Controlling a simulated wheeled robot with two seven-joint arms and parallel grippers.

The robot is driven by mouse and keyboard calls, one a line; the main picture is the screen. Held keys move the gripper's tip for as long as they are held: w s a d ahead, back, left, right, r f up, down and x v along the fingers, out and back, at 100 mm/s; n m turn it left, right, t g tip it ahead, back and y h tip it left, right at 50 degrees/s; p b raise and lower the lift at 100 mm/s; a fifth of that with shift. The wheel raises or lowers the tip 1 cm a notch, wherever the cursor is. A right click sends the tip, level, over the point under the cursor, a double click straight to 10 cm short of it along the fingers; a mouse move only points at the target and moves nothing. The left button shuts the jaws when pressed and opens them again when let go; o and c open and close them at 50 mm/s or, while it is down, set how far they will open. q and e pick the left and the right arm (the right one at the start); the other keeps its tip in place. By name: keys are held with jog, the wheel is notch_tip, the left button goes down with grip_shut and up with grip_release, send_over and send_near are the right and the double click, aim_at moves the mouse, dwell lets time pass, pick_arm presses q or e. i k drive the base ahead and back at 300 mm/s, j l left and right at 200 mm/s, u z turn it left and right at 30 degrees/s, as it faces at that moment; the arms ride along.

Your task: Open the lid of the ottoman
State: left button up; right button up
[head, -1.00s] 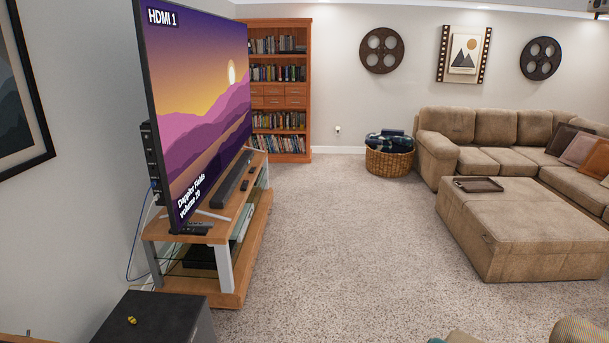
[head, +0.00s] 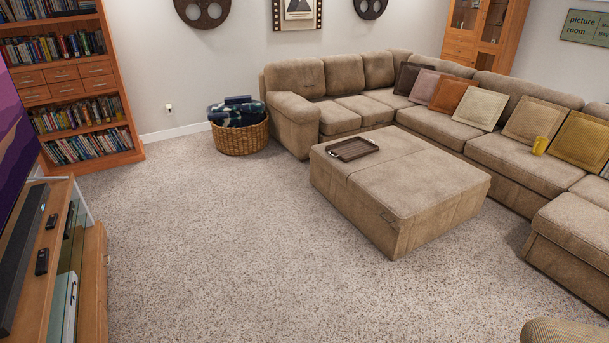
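The ottoman (head: 385,225) is a large tan upholstered block in the right middle of the head view, standing on the carpet in front of the sectional sofa. Its padded lid (head: 428,187) lies flat and closed, with a seam across the top. A small tab or handle (head: 387,217) shows near the top of its front side. A dark brown tray (head: 352,149) rests on the far left part of the top. Neither of my grippers is in view.
The tan sofa (head: 480,110) wraps behind and to the right of the ottoman. A wicker basket (head: 240,138) with blankets stands at the back wall. A TV stand (head: 92,285) is at the left. Open carpet (head: 230,240) lies in front and left of the ottoman.

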aim_at(406, 192)
jog(key=i+l+z, duration=0.1)
jog(key=i+z, duration=0.25)
jog(key=i, duration=0.25)
jog(key=i+j+z, duration=0.1)
jog(key=i+z, duration=0.2)
jog(key=i, duration=0.3)
jog(key=i+j+z, duration=0.1)
jog(key=i, duration=0.45)
jog(key=i+j+z, duration=0.1)
jog(key=i+j, duration=0.2)
jog(key=i, duration=0.25)
jog(key=i+j+z, duration=0.1)
jog(key=i+j, duration=0.15)
jog(key=i, duration=0.25)
jog(key=i+j+z, duration=0.1)
jog(key=i+j, duration=0.2)
jog(key=i, duration=0.25)
